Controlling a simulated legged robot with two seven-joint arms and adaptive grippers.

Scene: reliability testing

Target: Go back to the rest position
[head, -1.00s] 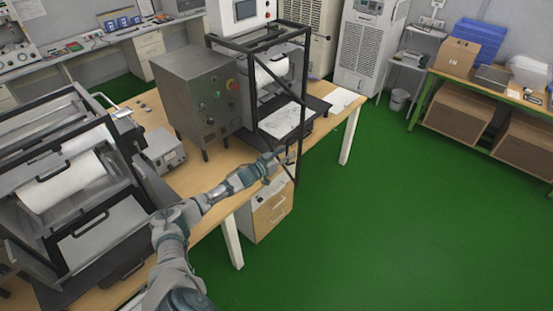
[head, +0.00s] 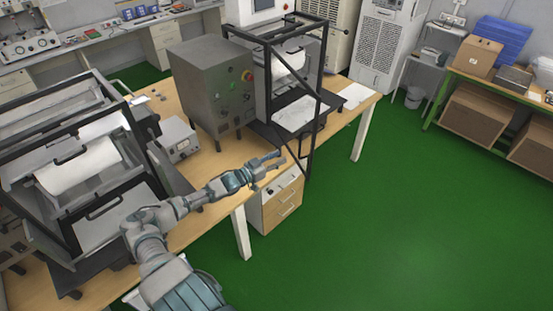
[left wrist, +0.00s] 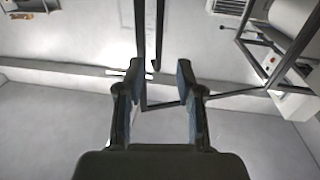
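My left gripper (head: 272,161) is in the head view, over the front edge of the wooden table (head: 215,170). It points to the right, toward the black-framed machine (head: 297,115), and appears apart from its front post. In the left wrist view the two fingers of this gripper (left wrist: 160,72) stand apart with nothing between them, so it is open and empty. Dark frame bars (left wrist: 150,45) show beyond the fingertips, against a pale wall and ceiling. My right arm and gripper are not in view.
A grey control box (head: 212,85) and a small instrument (head: 175,140) stand on the table. Another framed machine (head: 75,165) is at the left. A drawer unit (head: 280,202) stands below the table. The green floor (head: 400,210) at right is clear.

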